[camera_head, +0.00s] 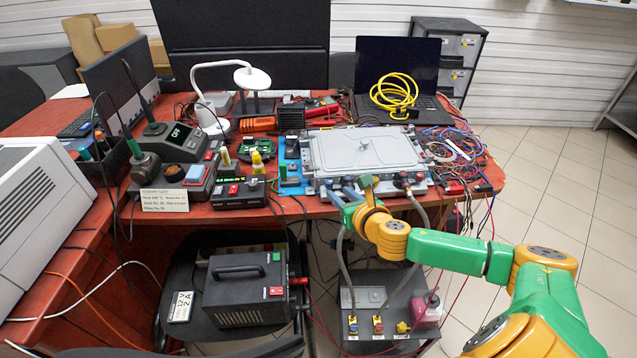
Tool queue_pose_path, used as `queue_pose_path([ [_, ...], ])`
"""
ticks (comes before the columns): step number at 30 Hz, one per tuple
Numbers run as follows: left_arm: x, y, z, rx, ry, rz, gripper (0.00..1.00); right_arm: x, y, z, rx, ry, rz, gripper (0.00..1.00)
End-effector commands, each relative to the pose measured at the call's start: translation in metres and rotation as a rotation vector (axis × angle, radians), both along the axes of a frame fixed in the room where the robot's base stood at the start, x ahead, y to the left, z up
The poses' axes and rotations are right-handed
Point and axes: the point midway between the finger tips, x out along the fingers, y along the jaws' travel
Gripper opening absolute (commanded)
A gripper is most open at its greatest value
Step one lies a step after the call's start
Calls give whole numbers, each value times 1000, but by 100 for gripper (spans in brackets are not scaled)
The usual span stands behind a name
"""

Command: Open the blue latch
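A grey metal unit with a flat lid (365,150) sits on the front edge of the red table. Small blue-grey parts (350,193) show at its front edge, just left of my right gripper; one of them looks like the blue latch, but they are too small to tell its position. My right gripper (364,186) reaches in from the right, close against the front edge of the unit. Its fingers are small and partly hidden by its wrist, so I cannot see whether it touches the latch. My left gripper is not in view.
Grey hoses (344,262) run from the unit down to a grey box (378,318) with coloured knobs below. A black power supply (246,290) stands on a chair at left. A laptop with a yellow cable coil (394,92) is behind. Loose wires crowd the right table edge.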

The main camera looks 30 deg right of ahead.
Motion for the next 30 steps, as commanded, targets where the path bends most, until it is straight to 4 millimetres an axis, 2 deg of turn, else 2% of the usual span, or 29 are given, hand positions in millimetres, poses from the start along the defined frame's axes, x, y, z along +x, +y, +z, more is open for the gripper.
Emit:
queue_pose_path([
  [3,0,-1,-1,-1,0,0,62,8,-6,2,-48,-2,16,37],
  [10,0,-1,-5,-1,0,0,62,42,-12,-13,-43,-3,15,37],
  [15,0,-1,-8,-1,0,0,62,59,-16,-22,-42,-1,15,37],
  [27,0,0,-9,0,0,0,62,67,-16,-24,-42,0,17,37],
  [30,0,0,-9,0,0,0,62,66,-16,-24,-42,0,17,10],
])
